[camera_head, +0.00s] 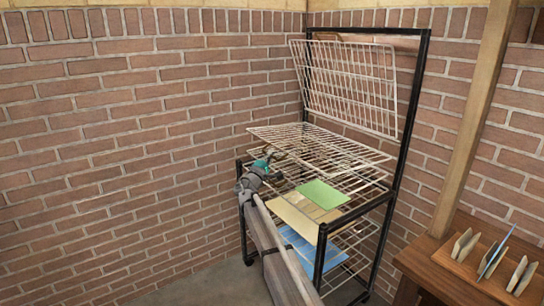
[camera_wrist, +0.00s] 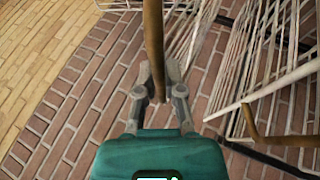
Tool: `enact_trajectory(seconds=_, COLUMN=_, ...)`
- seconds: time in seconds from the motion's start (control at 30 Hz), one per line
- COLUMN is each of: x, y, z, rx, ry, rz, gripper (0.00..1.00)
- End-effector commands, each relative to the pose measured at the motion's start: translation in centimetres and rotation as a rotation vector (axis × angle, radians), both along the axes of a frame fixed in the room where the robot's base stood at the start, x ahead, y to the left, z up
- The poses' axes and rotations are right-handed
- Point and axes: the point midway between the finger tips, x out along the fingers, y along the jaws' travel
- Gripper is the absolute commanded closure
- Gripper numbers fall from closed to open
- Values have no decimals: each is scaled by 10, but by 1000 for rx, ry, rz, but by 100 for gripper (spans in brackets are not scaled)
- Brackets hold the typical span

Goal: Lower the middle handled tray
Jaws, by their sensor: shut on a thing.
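A black-framed rack (camera_head: 414,98) holds several white wire trays. The top tray (camera_head: 345,85) is tilted steeply up against the back. Below it, a wire tray (camera_head: 325,147) lies at a slight tilt, its front part near my gripper (camera_head: 277,155); it appears to be the middle tray. In the wrist view my gripper (camera_wrist: 158,78) is shut on a brown bar-like handle (camera_wrist: 153,35). Another brown handle (camera_wrist: 275,139) shows at the right of that view. In the head view the held handle is too small to make out, so its join to the tray is unclear.
A green sheet (camera_head: 323,194) and tan sheets (camera_head: 295,213) lie on a shelf below, with blue sheets (camera_head: 310,249) lower down. A brick wall (camera_head: 120,150) stands behind. A wooden table (camera_head: 455,268) with a slotted holder is at the right, beside a wooden post (camera_head: 472,125).

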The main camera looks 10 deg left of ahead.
Motion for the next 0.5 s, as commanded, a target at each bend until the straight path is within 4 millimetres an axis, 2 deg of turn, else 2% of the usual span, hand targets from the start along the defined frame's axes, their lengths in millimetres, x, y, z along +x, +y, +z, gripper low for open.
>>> enact_trajectory(seconds=0.03, x=-1, y=0, z=-11, rx=1, ry=-1, rz=-1, gripper=100)
enact_trajectory(seconds=0.2, x=-1, y=1, z=-28, rx=1, ry=-1, rz=-1, gripper=100)
enact_trajectory(seconds=0.5, x=-2, y=2, z=-46, rx=1, ry=-2, rz=1, gripper=100)
